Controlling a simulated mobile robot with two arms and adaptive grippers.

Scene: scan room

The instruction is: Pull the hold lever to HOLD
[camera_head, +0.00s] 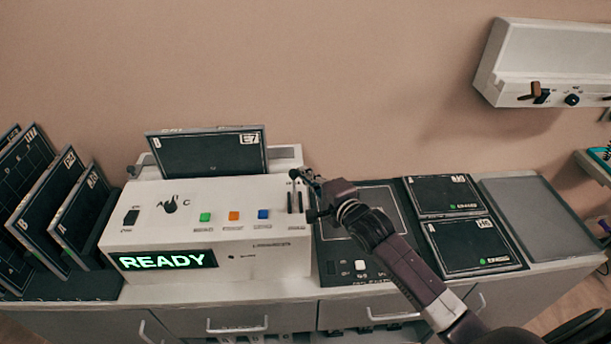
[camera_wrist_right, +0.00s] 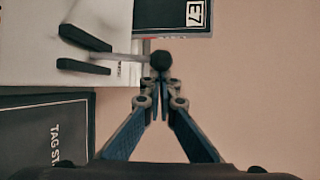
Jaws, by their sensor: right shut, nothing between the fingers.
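The hold lever is a pale rod with a dark ball knob (camera_wrist_right: 161,59), standing out from the dark slots at the right end of the white console (camera_head: 280,258). In the head view the knob shows small near the slots' upper end (camera_head: 294,174). My right gripper (camera_head: 306,176) reaches in from the lower right. In the right wrist view its fingertips (camera_wrist_right: 160,88) are together and empty, right at the knob; I cannot tell whether they touch it. The console display (camera_head: 163,260) reads READY. My left gripper is not in view.
A dark E7 plate (camera_head: 208,153) stands in the console's back. Dark plates lean in a rack (camera_head: 75,285) at left. Right of the console lie a dark pad (camera_head: 338,245), two plates (camera_head: 470,247) and an empty grey tray (camera_head: 540,220). A white unit (camera_head: 555,60) hangs on the wall.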

